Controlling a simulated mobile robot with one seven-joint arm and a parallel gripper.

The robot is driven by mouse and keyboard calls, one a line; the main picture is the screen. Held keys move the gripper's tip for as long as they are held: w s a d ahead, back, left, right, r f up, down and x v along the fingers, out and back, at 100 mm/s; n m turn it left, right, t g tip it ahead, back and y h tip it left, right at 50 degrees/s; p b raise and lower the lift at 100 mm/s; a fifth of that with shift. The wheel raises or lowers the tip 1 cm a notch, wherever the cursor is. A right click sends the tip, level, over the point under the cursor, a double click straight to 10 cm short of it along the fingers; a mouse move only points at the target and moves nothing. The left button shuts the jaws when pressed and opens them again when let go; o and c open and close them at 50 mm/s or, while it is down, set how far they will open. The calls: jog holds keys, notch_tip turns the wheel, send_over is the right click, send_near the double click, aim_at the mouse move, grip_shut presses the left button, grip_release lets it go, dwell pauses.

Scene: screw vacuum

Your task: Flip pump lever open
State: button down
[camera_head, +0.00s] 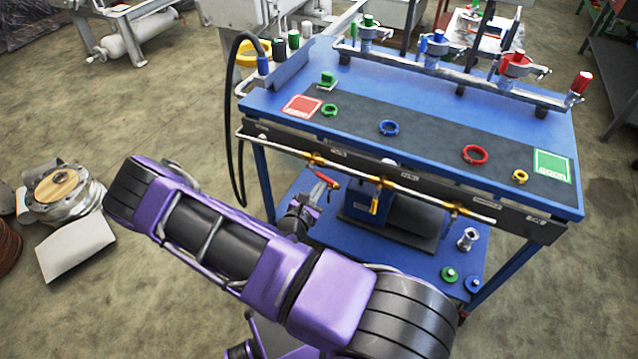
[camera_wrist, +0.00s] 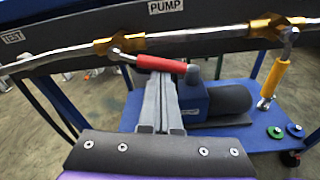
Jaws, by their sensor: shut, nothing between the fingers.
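A red-handled lever (camera_wrist: 160,63) hangs from a brass valve (camera_wrist: 122,44) on the metal pipe. Its handle points right, roughly along the pipe and slightly downward. It also shows in the head view (camera_head: 327,180). A yellow-handled lever (camera_wrist: 275,78) hangs down from a brass valve farther right; it shows in the head view too (camera_head: 375,205). A PUMP label (camera_wrist: 165,6) is above the pipe between these two valves. My gripper (camera_wrist: 167,80) is shut and empty, its tips right at the red handle's underside. I cannot tell whether they touch.
The blue table (camera_head: 400,75) carries colored rings and a rack of valves. Its lower shelf (camera_head: 370,245) holds a blue and dark pump (camera_wrist: 215,100), plus green and blue discs (camera_head: 449,274). The pipe (camera_head: 345,171) runs along the table's front edge. Floor is open in front.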

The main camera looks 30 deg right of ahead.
jog(key=shift+s+d+r+n+p, duration=0.2)
jog(key=shift+r+n+p, duration=0.45)
jog(key=shift+p, duration=0.2)
